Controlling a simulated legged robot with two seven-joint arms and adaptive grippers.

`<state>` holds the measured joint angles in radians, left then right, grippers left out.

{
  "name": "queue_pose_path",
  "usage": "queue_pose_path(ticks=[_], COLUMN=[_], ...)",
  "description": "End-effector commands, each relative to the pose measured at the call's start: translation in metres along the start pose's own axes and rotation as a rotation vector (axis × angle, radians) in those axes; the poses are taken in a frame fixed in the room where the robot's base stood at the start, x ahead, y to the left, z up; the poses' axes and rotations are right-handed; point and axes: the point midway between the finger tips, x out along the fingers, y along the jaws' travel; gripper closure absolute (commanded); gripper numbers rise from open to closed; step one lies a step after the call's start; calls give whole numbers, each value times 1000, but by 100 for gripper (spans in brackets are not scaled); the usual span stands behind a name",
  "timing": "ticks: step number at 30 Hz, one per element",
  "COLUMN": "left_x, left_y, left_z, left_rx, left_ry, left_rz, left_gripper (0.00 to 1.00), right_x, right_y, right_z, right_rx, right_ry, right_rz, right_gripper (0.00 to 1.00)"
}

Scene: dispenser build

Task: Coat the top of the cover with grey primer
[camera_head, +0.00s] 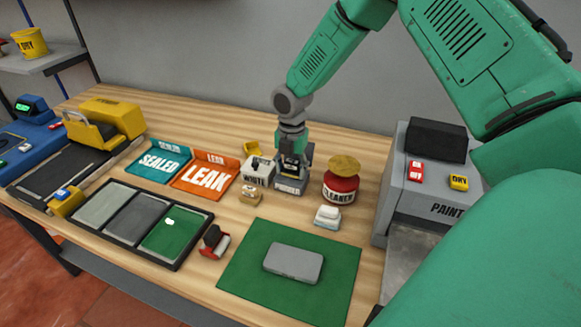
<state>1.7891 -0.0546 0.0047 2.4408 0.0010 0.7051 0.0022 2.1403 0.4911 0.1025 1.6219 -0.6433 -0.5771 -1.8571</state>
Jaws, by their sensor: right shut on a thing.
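The cover (293,263) is a grey slab with rounded corners, lying flat on the green mat (245,277) at the front middle. My right gripper (292,168) reaches down from above to the back of the bench. It is shut on the grey primer container (289,187), which stands among other containers; its label is small and the gripper hides its upper part. The gripper is behind the mat, apart from the cover. My left gripper is not in view.
A white-labelled container (258,172) stands close left of the gripper, a red cleaner pot (340,188) close right. A black tray (171,263) with grey and green sections, a red-and-black roller (214,242) and a white block (327,217) lie nearby. A grey paint machine (428,188) stands right.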

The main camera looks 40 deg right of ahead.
Motion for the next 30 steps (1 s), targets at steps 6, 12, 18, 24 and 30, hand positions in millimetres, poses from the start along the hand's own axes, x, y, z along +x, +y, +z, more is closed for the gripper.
queue_pose_path(ticks=[6,12,18,24,30], left_x=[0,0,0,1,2], left_y=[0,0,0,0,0], left_z=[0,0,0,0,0], left_rx=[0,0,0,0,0], left_ry=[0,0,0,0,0], left_rz=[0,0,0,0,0], left_gripper=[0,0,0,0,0], right_x=[0,0,1,3,6], right_y=[0,0,0,0,0], right_z=[0,0,0,0,0], right_rx=[0,0,0,0,0], right_ry=[0,0,0,0,0], right_rz=[0,0,0,0,0], right_gripper=[77,77,77,77,77])
